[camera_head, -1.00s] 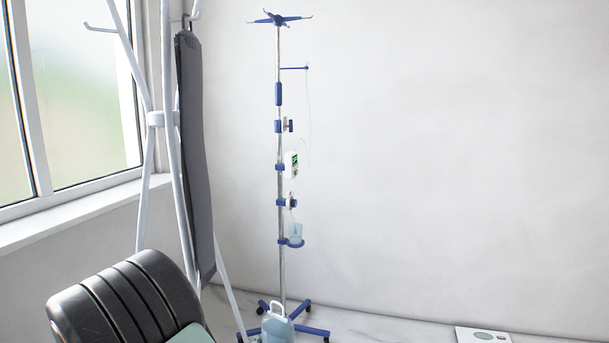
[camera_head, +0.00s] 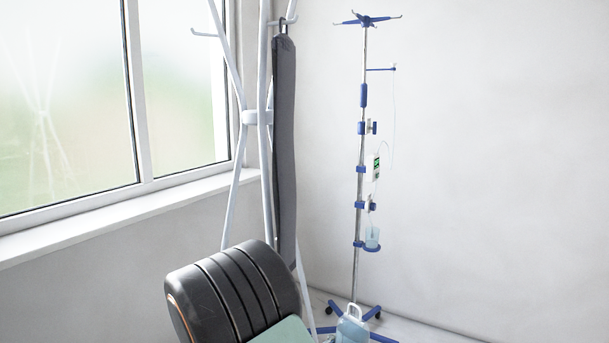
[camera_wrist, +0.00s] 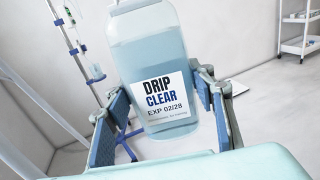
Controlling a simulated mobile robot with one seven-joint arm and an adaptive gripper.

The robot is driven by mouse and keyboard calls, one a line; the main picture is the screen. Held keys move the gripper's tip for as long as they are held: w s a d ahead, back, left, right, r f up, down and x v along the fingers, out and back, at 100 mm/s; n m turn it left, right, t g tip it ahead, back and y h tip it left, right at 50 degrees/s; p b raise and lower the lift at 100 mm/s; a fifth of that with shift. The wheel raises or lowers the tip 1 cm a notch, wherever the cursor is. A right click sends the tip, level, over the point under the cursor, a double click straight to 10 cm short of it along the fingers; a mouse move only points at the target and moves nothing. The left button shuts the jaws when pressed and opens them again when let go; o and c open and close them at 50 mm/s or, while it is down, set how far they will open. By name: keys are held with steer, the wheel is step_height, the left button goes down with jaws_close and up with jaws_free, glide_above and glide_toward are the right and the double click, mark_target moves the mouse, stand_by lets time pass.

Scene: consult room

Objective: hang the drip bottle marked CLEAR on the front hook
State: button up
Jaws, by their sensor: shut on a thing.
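The drip bottle (camera_wrist: 145,60) is pale blue and has a white label reading DRIP CLEAR, EXP 02/28. In the wrist view my gripper (camera_wrist: 166,122) is shut on it, one finger on each side. The bottle's top is cut off by the frame edge. The drip stand (camera_head: 359,200) is in the head view, with blue hooks (camera_head: 368,20) spread at its top. Part of its pole (camera_wrist: 82,50) shows behind the bottle in the wrist view. I cannot tell which hook is the front one.
A white coat rack (camera_head: 267,120) with a dark grey hanging item (camera_head: 284,130) stands left of the drip stand. A window (camera_head: 65,100) is at left. A white shelf cart (camera_wrist: 298,35) stands at right in the wrist view.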

step_height(320, 180, up, 23)
steer(key=n+t+y+p, duration=0.4)
steer(key=y+p, duration=0.1)
steer(key=p, duration=2.3)
steer(key=shift+n+p, duration=0.3)
steer(key=shift+p, duration=0.1)
steer(key=shift+f, duration=0.1)
steer(key=shift+y, duration=0.3)
